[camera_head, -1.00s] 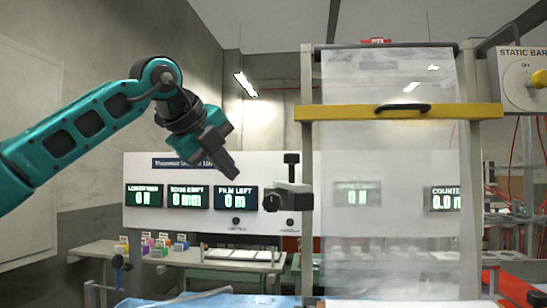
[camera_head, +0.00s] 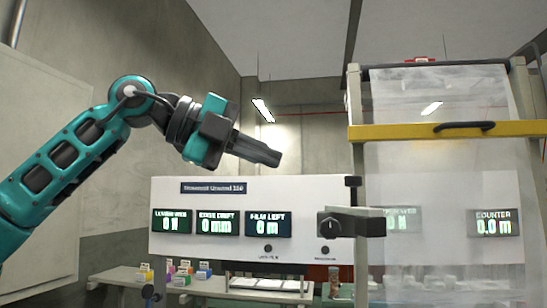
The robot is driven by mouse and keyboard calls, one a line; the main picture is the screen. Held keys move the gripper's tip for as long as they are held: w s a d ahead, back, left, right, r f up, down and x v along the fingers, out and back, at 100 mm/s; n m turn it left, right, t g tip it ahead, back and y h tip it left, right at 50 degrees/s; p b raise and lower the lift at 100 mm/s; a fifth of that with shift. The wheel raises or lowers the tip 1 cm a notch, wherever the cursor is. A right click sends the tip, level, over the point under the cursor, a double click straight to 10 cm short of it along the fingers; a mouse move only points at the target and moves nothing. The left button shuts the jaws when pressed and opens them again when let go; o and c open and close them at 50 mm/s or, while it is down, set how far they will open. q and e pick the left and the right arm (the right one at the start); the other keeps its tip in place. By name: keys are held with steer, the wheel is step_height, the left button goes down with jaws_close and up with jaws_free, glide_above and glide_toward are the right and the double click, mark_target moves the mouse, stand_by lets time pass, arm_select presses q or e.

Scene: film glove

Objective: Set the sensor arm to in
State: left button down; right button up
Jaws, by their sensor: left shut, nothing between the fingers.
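What looks like the sensor arm is a dark grey block (camera_head: 350,224) with a black knob on its left and a black upright piece above it. It stands at the left edge of the clear film (camera_head: 430,180), in front of the white display panel (camera_head: 300,190). I cannot read its setting. My left gripper (camera_head: 272,157) is shut and empty. It points right and slightly down, above the panel's top edge, up and to the left of the grey block, and apart from it in the picture. My right gripper is not in view.
A yellow bar (camera_head: 440,130) with a black handle crosses the film between upright posts (camera_head: 358,110). Lit displays and two small dark knobs sit on the panel. A bench (camera_head: 215,288) with small coloured boxes and trays stands low behind. The space between the gripper and block looks clear.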

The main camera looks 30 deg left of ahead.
mark_target(346, 182)
arm_select(q)
steer(key=x, duration=0.3)
steer(key=p+x, duration=0.1)
steer(key=x, duration=0.3)
steer(key=r+x, duration=0.1)
steer(key=x, duration=0.3)
steer(key=shift+w+d+p, duration=0.25)
steer(key=shift+w+p, duration=0.1)
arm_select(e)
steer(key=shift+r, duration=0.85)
arm_select(q)
steer(key=shift+f, duration=0.1)
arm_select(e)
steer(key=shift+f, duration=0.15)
